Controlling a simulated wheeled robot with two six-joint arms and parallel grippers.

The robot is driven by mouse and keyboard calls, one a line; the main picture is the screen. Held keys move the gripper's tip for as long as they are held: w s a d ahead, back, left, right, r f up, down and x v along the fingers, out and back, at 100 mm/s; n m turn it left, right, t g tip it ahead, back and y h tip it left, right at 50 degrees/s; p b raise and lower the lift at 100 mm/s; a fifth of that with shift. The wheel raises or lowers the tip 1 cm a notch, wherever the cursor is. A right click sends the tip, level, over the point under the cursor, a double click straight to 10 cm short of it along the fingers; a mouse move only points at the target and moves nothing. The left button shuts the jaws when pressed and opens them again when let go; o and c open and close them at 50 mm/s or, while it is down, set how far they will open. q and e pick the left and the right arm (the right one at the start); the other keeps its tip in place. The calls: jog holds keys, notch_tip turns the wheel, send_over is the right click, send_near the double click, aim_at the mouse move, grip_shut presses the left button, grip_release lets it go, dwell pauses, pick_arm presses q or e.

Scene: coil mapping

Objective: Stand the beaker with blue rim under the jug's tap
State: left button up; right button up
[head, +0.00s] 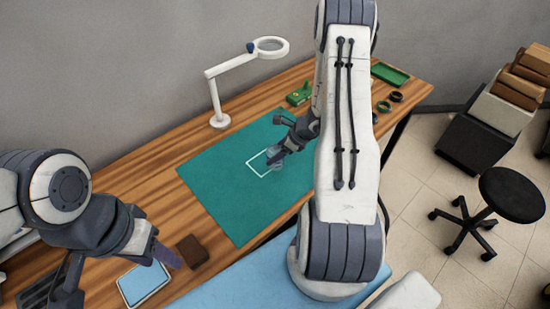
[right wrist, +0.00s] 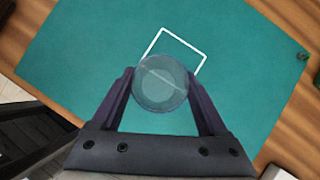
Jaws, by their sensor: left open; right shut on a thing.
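My right gripper (right wrist: 160,95) is shut on a clear round beaker (right wrist: 161,83), seen nearly end-on between its fingers in the right wrist view. The beaker is over the green mat, overlapping a white outlined rectangle (right wrist: 190,46). I cannot tell whether it touches the mat, and its rim colour is not clear. In the head view the right gripper (head: 278,155) is at that rectangle and the beaker shows only faintly. My left gripper (head: 165,256) is open and empty at the lower left, near the table's front. No jug or tap can be made out; my right arm hides part of the table.
The green mat (head: 215,185) covers the middle of the wooden table (head: 150,180). A white magnifier lamp (head: 215,90) stands behind it. A green item (head: 299,95) is at its back edge. A brown block (head: 193,250) and blue panel (head: 143,283) lie near my left gripper. A stool (head: 511,195) stands right.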

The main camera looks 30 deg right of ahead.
jog(key=shift+w+a+f, duration=0.1)
jog(key=shift+a+f, duration=0.1)
jog(key=shift+f, duration=0.35)
notch_tip(320, 180, down, 3)
jog(key=shift+d+r+p, duration=0.1)
jog(key=shift+p, duration=0.65)
jog(key=shift+f, duration=0.2)
jog(key=shift+f, duration=0.1)
jog(key=shift+f+b, duration=0.1)
jog(key=shift+b, duration=0.2)
jog(key=o, duration=1.2)
